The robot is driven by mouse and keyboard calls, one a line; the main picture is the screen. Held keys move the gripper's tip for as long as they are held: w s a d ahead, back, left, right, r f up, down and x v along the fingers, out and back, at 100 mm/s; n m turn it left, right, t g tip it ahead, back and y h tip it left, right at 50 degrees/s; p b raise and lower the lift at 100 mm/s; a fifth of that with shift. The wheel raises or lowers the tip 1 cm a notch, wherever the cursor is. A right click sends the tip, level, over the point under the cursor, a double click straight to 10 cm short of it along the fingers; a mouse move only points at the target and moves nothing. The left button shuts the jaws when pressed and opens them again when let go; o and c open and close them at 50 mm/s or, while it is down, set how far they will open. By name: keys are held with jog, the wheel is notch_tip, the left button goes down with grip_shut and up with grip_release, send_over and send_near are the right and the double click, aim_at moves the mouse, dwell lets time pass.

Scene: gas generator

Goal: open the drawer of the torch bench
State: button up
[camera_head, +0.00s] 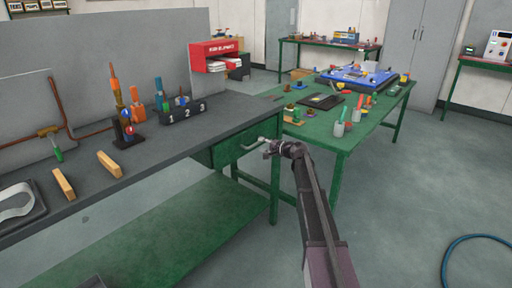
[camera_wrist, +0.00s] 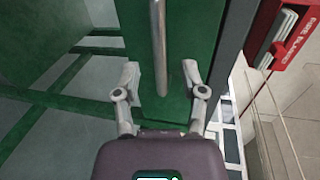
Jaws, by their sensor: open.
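The torch bench (camera_head: 150,135) has a dark grey top and a green frame, and stands at the left in the head view. Its green drawer (camera_head: 226,150) sits under the top near the right end and looks shut. A pale metal handle (camera_head: 252,144) sticks out from the drawer front. My gripper (camera_head: 266,151) is at the handle. In the wrist view, the handle (camera_wrist: 158,40) is an upright bar before the green drawer front (camera_wrist: 134,35). My gripper (camera_wrist: 161,80) is open, with one finger on each side of the bar and gaps showing on both sides.
The bench top carries a torch stand (camera_head: 128,130), a numbered holder (camera_head: 183,112) and wooden blocks (camera_head: 64,184). A green table (camera_head: 340,135) with several tools stands right of the bench. Floor (camera_head: 400,200) is clear at the right, apart from a blue hose (camera_head: 460,243).

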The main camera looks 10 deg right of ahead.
aim_at(257, 144)
jog(key=shift+b+x, duration=0.3)
jog(key=shift+x, duration=1.65)
jog(key=shift+c, duration=0.2)
grip_shut()
